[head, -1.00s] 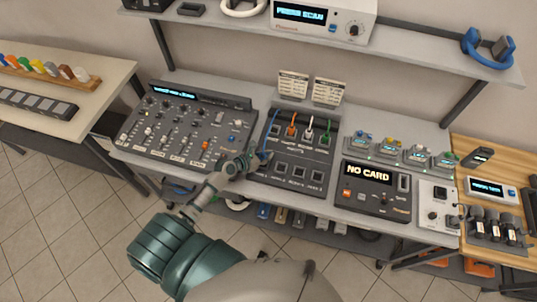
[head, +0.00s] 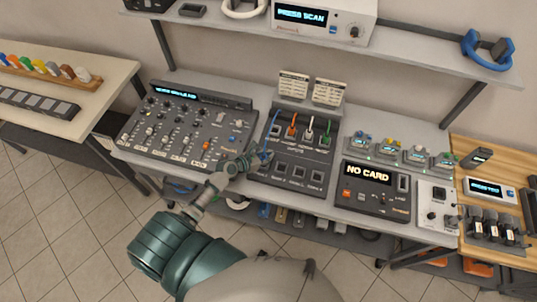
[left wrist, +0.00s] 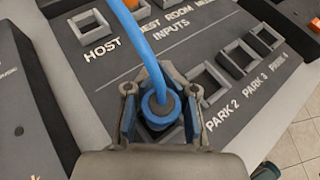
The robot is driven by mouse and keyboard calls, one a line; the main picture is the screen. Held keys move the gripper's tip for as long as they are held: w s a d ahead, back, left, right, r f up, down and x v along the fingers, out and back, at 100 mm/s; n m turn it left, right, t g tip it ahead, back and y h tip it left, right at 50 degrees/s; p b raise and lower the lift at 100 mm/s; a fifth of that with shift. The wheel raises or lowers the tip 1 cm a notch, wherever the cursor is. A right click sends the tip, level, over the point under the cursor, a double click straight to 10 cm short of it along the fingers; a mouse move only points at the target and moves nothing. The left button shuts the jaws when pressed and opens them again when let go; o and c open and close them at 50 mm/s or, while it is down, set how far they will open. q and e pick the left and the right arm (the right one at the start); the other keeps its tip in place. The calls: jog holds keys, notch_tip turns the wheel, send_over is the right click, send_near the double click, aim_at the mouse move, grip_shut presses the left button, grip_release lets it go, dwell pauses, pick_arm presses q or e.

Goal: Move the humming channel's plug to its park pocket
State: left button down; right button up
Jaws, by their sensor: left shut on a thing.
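My left gripper (head: 259,160) is shut on the blue plug (left wrist: 160,104), whose blue cable (left wrist: 143,42) runs up over the patch panel (head: 255,172). In the left wrist view the plug is at the leftmost park pocket (left wrist: 158,134), whose label is hidden by the gripper. I cannot tell how deep the plug sits. The HOST socket (left wrist: 88,26) under INPUTS is empty. The Park 2 pocket (left wrist: 211,84) and its neighbours to the right are empty. Orange (head: 292,130), white (head: 309,132) and green (head: 326,136) plugs stand in the other inputs. My right gripper is not in view.
A mixer (head: 185,125) with faders and a lit display stands left of the panel. A card unit (head: 372,190) reading NO CARD stands right of it. Two printed cards (head: 293,85) stand behind the panel, below a shelf (head: 420,55).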

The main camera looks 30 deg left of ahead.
pick_arm(q)
jog(key=shift+f+b, duration=0.4)
jog(key=shift+f, duration=0.1)
dwell(0.3)
jog(key=c, duration=1.2)
grip_release()
jog(key=shift+p+v, duration=0.6)
jog(key=shift+v, duration=0.25)
jog(key=shift+p+v, duration=0.85)
jog(key=shift+v, duration=1)
jog(key=shift+p+v, duration=1.05)
jog(key=shift+v, duration=1.8)
jog(key=shift+d, duration=0.1)
